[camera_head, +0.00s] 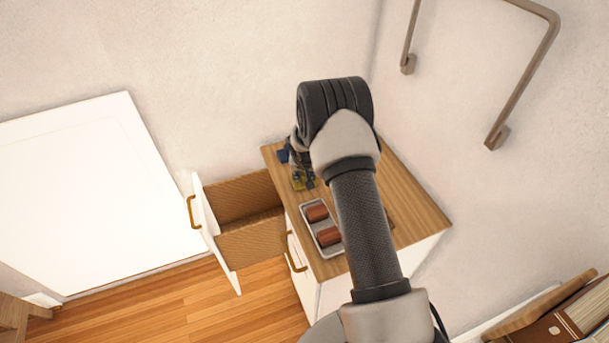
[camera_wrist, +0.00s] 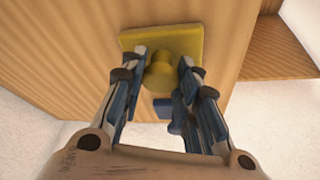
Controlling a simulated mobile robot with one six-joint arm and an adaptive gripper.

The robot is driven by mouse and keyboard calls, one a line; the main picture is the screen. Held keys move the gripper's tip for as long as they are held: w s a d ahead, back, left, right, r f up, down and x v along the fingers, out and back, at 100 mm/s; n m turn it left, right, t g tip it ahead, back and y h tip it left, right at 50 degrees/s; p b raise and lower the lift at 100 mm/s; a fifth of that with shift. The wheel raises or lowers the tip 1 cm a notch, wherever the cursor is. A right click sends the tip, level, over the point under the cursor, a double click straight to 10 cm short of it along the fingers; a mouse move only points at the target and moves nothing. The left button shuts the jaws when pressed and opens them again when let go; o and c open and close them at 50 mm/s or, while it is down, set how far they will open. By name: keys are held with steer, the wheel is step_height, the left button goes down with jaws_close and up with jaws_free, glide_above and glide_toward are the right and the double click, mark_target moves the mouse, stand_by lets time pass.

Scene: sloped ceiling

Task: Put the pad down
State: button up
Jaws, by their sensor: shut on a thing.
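The pad is a yellow square plate with a round yellow knob; the plate (camera_wrist: 185,40) shows in the wrist view. My gripper (camera_wrist: 160,80) is shut on the pad's knob, one finger on each side.
A grey tray (camera_head: 334,252) with reddish-brown blocks (camera_head: 317,213) lies close by on the cabinet top. A small blue thing (camera_wrist: 163,108) is near my fingers. A drawer (camera_head: 245,211) stands open at the left. Bare wood lies at the right. A metal rail (camera_head: 525,85) is on the wall.

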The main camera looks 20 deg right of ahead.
steer(key=o, duration=1)
steer(key=shift+f, duration=0.1)
steer(key=s+a+r+n+p, duration=0.15)
steer(key=s+r, duration=0.45)
steer(key=r, duration=0.6)
steer(key=s+a+r+p, duration=0.25)
steer(key=s+r, duration=0.35)
steer(key=r, duration=0.6)
steer(key=s+a+r+p, duration=0.1)
steer(key=s+a+r, duration=0.2)
steer(key=s+r, duration=0.55)
steer(key=s+a+r+n, duration=0.1)
steer(key=s+a+r, duration=0.1)
steer(key=s, duration=0.4)
steer(key=s+a+r+n+y, duration=0.1)
steer(key=s+a+r, duration=0.1)
steer(key=s, duration=0.5)
steer(key=s+a+r+n, duration=0.1)
steer(key=s+a+r, duration=0.1)
steer(key=s+r, duration=0.2)
steer(key=shift+s+r+y, duration=0.2)
steer(key=shift+s, duration=0.65)
steer(key=shift+s+r+y, duration=0.15)
steer(key=shift+s+y, duration=0.05)
steer(key=shift+s, duration=0.6)
